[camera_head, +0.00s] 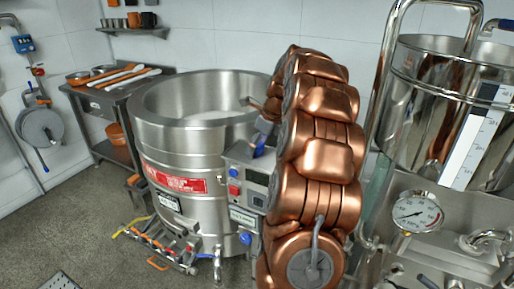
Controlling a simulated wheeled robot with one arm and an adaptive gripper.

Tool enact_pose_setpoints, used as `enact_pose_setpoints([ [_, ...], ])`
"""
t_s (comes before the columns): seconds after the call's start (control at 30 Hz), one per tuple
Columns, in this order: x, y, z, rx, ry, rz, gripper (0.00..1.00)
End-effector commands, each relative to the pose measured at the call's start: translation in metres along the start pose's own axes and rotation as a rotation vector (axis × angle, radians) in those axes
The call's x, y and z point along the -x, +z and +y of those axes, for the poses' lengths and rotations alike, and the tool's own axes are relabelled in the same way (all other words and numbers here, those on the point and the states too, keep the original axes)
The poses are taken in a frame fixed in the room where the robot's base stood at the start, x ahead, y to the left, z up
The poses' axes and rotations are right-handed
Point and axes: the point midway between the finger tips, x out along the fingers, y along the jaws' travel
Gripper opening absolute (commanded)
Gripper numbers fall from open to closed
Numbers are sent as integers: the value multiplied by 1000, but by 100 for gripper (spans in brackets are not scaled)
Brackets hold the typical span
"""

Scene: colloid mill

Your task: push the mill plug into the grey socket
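I cannot make out the mill plug or the grey socket in the head view. A small grey and red fitting (38,71) is on the left wall, too small to tell what it is. My copper-coloured arm fills the middle of the view and may hide things behind it. I cannot see my gripper's fingers, nor whether they hold anything.
A large steel kettle (188,133) with a control box (247,183) stands left of my arm. A polished steel vessel (408,98) with a dial gauge (416,213) stands close on the right. A steel table (112,92) and hose reel (40,127) are at left.

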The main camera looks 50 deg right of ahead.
Motion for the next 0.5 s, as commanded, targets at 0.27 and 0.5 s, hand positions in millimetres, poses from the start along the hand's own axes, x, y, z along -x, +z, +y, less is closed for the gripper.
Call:
enact_pose_setpoints([
  [0.27,0,0,0,0,0,0,65],
  [0.5,0,0,0,0,0,0,40],
])
